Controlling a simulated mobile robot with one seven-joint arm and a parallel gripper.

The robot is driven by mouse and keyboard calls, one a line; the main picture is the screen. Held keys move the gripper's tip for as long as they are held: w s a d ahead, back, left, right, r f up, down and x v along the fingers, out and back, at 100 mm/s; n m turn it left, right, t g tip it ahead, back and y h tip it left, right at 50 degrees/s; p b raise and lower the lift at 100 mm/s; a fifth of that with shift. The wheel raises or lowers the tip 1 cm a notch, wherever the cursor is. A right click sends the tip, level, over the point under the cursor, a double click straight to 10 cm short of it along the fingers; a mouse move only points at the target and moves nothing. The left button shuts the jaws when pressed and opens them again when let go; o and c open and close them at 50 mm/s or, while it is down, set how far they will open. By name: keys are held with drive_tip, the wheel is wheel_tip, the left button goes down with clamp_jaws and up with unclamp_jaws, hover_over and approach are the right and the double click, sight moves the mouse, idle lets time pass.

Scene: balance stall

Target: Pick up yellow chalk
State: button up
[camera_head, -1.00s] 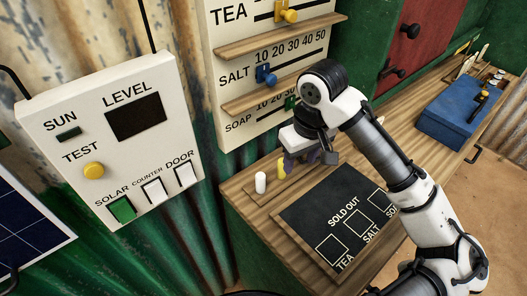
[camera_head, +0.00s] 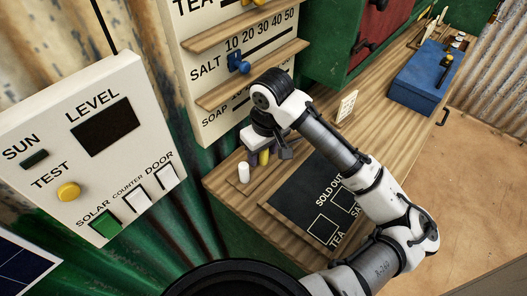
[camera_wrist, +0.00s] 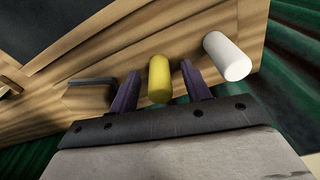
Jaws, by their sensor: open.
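The yellow chalk (camera_wrist: 159,78) stands on the wooden counter and shows between the two dark fingers of my gripper (camera_wrist: 159,88) in the wrist view. A gap shows on each side of it, and the fingers look apart from it. In the head view my gripper (camera_head: 266,160) is low over the counter, and a bit of yellow (camera_head: 264,157) shows there, mostly hidden by the gripper. My gripper is open.
A white chalk (camera_wrist: 227,56) stands beside the yellow one; in the head view it is left of my gripper (camera_head: 244,173). A black sold-out board (camera_head: 300,197) lies in front. A blue box (camera_head: 420,80) stands farther right. The shelf board (camera_head: 215,100) rises behind.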

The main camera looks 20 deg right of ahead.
drive_tip(key=shift+f, duration=0.35)
drive_tip(key=shift+c, duration=0.5)
clamp_jaws()
drive_tip(key=shift+r, duration=0.15)
drive_tip(key=shift+s+d+r+b, duration=0.1)
drive_tip(key=shift+r+b, duration=0.05)
drive_tip(key=shift+b, duration=0.35)
wheel_tip(320, 180, up, 6)
drive_tip(key=shift+r, duration=0.1)
drive_tip(key=s+d+b, duration=0.2)
drive_tip(key=s+d, duration=0.3)
drive_tip(key=s, duration=0.3)
drive_tip(key=s+d+b, duration=0.3)
drive_tip(key=s+d, duration=0.2)
drive_tip(key=s, duration=0.3)
drive_tip(key=shift+s+d+r, duration=0.15)
drive_tip(key=shift+s+d, duration=0.05)
drive_tip(key=shift+d, duration=0.2)
